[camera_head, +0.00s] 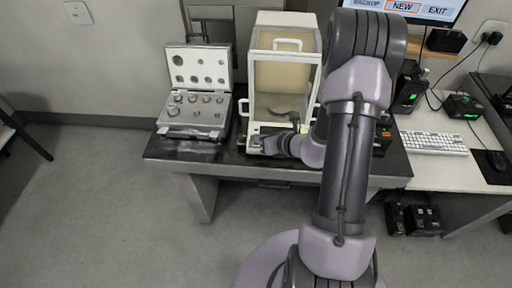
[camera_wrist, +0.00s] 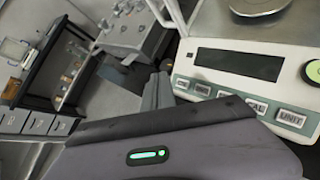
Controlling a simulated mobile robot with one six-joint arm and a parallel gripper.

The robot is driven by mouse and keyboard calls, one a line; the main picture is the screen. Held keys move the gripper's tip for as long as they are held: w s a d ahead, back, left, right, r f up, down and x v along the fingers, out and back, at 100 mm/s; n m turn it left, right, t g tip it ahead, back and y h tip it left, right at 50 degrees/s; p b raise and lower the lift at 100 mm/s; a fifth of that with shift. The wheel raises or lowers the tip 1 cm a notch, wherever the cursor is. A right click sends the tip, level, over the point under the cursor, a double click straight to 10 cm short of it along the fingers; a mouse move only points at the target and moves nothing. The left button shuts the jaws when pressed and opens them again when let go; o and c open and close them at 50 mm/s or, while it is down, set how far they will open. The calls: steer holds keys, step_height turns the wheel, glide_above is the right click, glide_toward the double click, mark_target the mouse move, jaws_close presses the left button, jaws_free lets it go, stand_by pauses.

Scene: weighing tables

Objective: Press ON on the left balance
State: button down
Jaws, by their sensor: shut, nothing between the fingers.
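The balance (camera_head: 253,92) with a glass draft shield stands on the dark-topped table, left of my arm. My gripper (camera_head: 268,145) is shut and empty at the front of the balance. In the wrist view the fingers (camera_wrist: 158,92) are beside the panel's left end; contact cannot be told.
An open weight case (camera_head: 194,132) with several weights stands left of the balance on the dark tabletop (camera_head: 222,156).

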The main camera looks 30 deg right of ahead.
mark_target(258, 149)
steer(key=shift+w+d+f+b, duration=0.1)
steer(key=shift+w+f+b, duration=0.15)
steer(key=shift+f, duration=0.3)
steer(key=shift+w+d+f+b, duration=0.1)
steer(key=shift+d+f+b, duration=0.05)
steer(key=shift+f+b, duration=0.35)
steer(key=shift+w+d+f+b, duration=0.1)
steer(key=shift+w+f+b, duration=0.1)
steer(key=shift+f, duration=0.4)
steer(key=shift+f, duration=0.1)
stand_by(0.7)
steer(key=shift+w+f+b, duration=0.1)
steer(key=shift+f+b, duration=0.2)
steer(key=shift+b, duration=0.05)
steer(key=shift+w+d+f+b, duration=0.1)
steer(key=shift+d+f+b, duration=0.05)
steer(key=shift+f+b, duration=0.2)
stand_by(0.4)
steer(key=shift+r, duration=0.15)
steer(key=shift+s+a+r+p, duration=0.2)
steer(key=shift+s+r+p, duration=0.05)
steer(key=shift+r+p, duration=0.35)
steer(key=shift+r, duration=0.1)
steer(key=r+p, duration=0.1)
steer(key=s+r+p, duration=0.1)
steer(key=r, duration=0.1)
steer(key=a+r+p, duration=0.1)
steer(key=shift+s+r, duration=0.2)
steer(key=shift+r, duration=0.05)
